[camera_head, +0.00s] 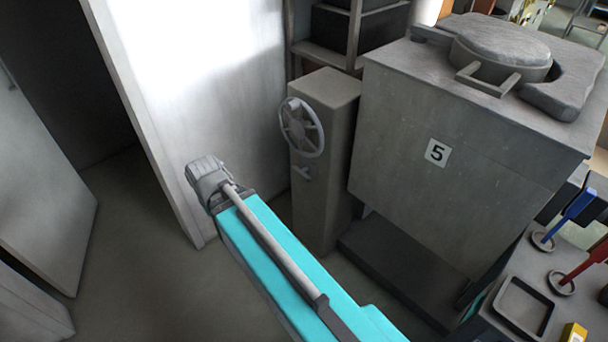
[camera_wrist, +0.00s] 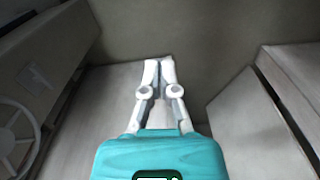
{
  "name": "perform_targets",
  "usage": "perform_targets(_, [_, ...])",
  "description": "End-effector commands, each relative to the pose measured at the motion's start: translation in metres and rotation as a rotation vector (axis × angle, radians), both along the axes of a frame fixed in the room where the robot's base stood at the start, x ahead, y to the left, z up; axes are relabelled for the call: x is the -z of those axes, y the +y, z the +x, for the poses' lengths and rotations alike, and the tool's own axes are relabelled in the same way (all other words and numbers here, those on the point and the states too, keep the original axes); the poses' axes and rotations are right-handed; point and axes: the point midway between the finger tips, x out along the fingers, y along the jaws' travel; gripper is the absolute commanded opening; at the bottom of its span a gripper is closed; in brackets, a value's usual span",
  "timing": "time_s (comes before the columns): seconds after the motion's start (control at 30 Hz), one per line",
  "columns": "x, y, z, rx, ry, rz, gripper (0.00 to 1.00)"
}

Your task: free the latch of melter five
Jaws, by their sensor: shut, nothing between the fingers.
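Melter five (camera_head: 405,120) is a large grey box with a white "5" label on its front and a round lid (camera_head: 505,45) on top. Left of it stands a narrow grey pillar (camera_head: 328,180) with a spoked handwheel (camera_head: 301,127) and a small handle-like piece (camera_head: 302,172) below the wheel. I cannot tell which part is the latch. In the wrist view the wheel (camera_wrist: 14,140) and the small piece (camera_wrist: 36,77) are at the left. My gripper (camera_wrist: 159,62) is shut and empty, apart from both. I cannot make out its fingers in the head view.
A white wall panel (camera_head: 185,60) stands left of the pillar, close to my arm. A dark shelf (camera_head: 350,30) is behind. At the lower right, a bench holds a dark tray (camera_head: 522,308), a blue-handled tool (camera_head: 575,207) and a red-handled tool (camera_head: 588,258). Floor shows at lower left.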

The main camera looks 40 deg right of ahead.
Motion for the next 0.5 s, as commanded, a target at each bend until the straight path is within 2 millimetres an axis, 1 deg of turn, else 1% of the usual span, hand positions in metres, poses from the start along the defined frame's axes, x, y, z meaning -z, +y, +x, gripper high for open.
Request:
perform_targets(0.07, [0.007, -0.007, 0.007, 0.032, -0.007, -0.014, 0.00])
perform_targets(0.17, [0.016, -0.027, 0.020, 0.099, -0.021, -0.048, 0.00])
perform_targets(0.27, [0.030, -0.050, 0.038, 0.209, -0.048, -0.098, 0.00])
perform_targets(0.37, [0.045, -0.082, 0.060, 0.354, -0.086, -0.162, 0.00])
perform_targets(0.4, [0.052, -0.097, 0.069, 0.419, -0.106, -0.190, 0.00])
perform_targets(0.47, [0.061, -0.121, 0.083, 0.518, -0.139, -0.232, 0.00])
perform_targets(0.5, [0.067, -0.138, 0.092, 0.586, -0.164, -0.263, 0.00])
